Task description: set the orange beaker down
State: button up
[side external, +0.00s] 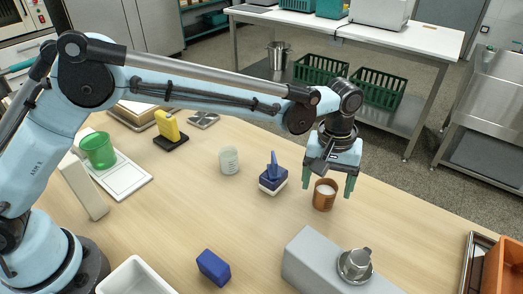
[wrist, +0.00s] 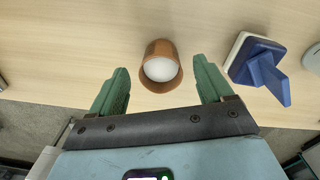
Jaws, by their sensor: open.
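The orange beaker (side external: 324,198) stands upright on the wooden table, with white contents inside. In the wrist view the beaker (wrist: 160,66) lies ahead of and between the two green fingers, apart from both. My gripper (side external: 330,180) is open and empty, its fingers pointing down just above and around the beaker's sides in the side view. In the wrist view the open gripper (wrist: 161,84) shows a wide gap between its fingertips. The beaker's base looks to rest on the table.
A blue and white block with a handle (side external: 273,176) stands left of the beaker. A whitish beaker (side external: 229,160) stands farther left. A grey machine housing (side external: 315,262) with a metal cup (side external: 355,264) is in front. A blue block (side external: 213,267) lies near the front. Bare table lies right of the beaker.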

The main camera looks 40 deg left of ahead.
notch_tip(320, 180, up, 7)
jog(key=s+a+r+t, duration=0.1)
jog(key=a+r+t, duration=0.1)
jog(key=a+r, duration=0.55)
jog(key=s+a+f+m+t, duration=0.1)
jog(key=s+a+f+t, duration=0.1)
jog(key=s+a, duration=0.5)
jog(key=s+a+f+m+t, duration=0.2)
jog(key=s+a, duration=0.5)
jog(key=a, duration=0.6)
jog(key=shift+s+f+m+t, duration=0.3)
jog(key=shift+s+f+t, duration=0.1)
jog(key=shift+f+t, duration=0.2)
